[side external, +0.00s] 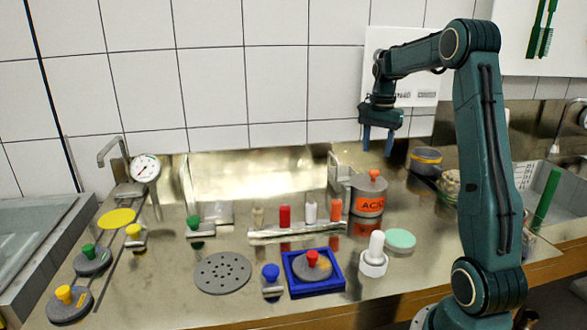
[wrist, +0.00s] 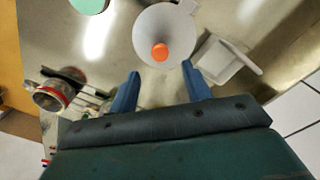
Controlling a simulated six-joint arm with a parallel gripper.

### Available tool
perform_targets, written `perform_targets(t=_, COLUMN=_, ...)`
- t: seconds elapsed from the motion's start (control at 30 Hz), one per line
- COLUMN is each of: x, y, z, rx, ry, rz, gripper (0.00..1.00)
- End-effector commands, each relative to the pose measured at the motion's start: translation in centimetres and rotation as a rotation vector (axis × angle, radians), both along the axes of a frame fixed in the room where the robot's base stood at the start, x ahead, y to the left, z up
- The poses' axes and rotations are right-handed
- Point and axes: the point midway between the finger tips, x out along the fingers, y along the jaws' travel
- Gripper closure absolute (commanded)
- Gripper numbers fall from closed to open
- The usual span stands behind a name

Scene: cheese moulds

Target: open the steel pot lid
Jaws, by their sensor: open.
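The steel pot (side external: 367,203) stands on the steel counter, with an orange label on its side. Its grey lid (side external: 369,182) with an orange knob is on top. In the wrist view the round lid (wrist: 164,30) and its orange knob (wrist: 160,52) lie just beyond my fingertips. My gripper (side external: 378,148) is open and empty, above the pot with blue fingers pointing down. In the wrist view my gripper (wrist: 161,77) has its two fingers apart, with the knob ahead of the gap and not between them.
A white bracket-like piece (wrist: 222,62) is beside the pot.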

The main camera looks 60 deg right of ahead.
Motion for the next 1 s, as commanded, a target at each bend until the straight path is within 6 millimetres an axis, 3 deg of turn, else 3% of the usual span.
perform_targets(t=0.4, x=0.0, y=0.0, z=-5.8, rx=0.002, ry=0.002, rz=0.0, gripper=0.51)
perform_targets(t=0.9, x=0.0, y=0.0, z=-7.0, rx=0.0, ry=0.0, rz=0.0, gripper=0.51)
perform_targets(t=1.0, x=0.0, y=0.0, z=-6.9, rx=0.0, ry=0.0, rz=0.0, gripper=0.69)
